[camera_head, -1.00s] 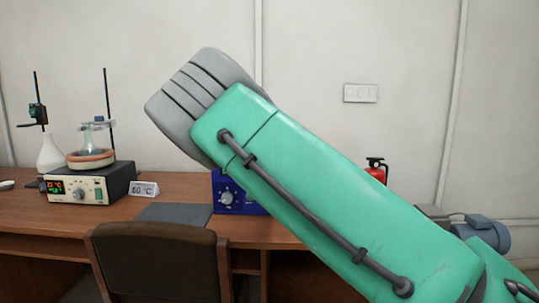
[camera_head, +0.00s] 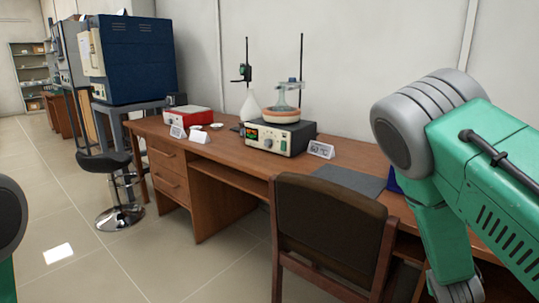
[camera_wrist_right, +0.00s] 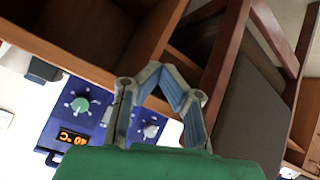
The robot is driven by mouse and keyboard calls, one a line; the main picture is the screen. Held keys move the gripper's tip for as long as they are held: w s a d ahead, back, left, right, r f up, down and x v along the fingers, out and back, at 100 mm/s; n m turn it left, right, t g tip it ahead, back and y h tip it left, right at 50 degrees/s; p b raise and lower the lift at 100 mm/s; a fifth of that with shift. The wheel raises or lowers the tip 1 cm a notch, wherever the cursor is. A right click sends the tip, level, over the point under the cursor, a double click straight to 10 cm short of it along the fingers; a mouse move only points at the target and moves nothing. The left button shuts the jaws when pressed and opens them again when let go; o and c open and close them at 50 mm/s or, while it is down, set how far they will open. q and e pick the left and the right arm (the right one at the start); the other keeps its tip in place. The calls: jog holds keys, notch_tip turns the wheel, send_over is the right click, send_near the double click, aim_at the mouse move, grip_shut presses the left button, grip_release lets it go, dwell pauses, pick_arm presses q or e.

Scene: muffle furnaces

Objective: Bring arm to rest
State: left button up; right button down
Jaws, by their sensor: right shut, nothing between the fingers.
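My right arm (camera_head: 480,170) fills the right side of the head view, its green upper link raised and its lower link bent downward in front of the desk. The right gripper (camera_wrist_right: 166,76) shows in the right wrist view with its fingers closed together and nothing between them. It is close to the wooden desk and chair, seen rotated. In the head view the lower end of this arm is cut off by the frame. A grey and green part of my left arm (camera_head: 10,225) shows at the left edge; its gripper is out of view.
A brown chair (camera_head: 325,225) stands before the wooden desk (camera_head: 228,150). On the desk are a heating device (camera_head: 280,137) with glassware and a red-topped device (camera_head: 188,120). The blue device (camera_wrist_right: 62,125) shows in the wrist view. A stool (camera_head: 105,165) stands left; floor there is clear.

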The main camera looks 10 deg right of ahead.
jog(key=s+a+f+n+g+y, duration=0.2)
jog(key=s+a+f, duration=0.4)
jog(key=s+a, duration=0.6)
jog(key=s+a+f+n+g+y, duration=0.3)
jog(key=s+a+f, duration=0.4)
jog(key=s+a, duration=0.5)
jog(key=shift+s+f+n+g+y, duration=0.25)
jog(key=shift+s+g+y, duration=0.35)
jog(key=shift+s+y, duration=0.55)
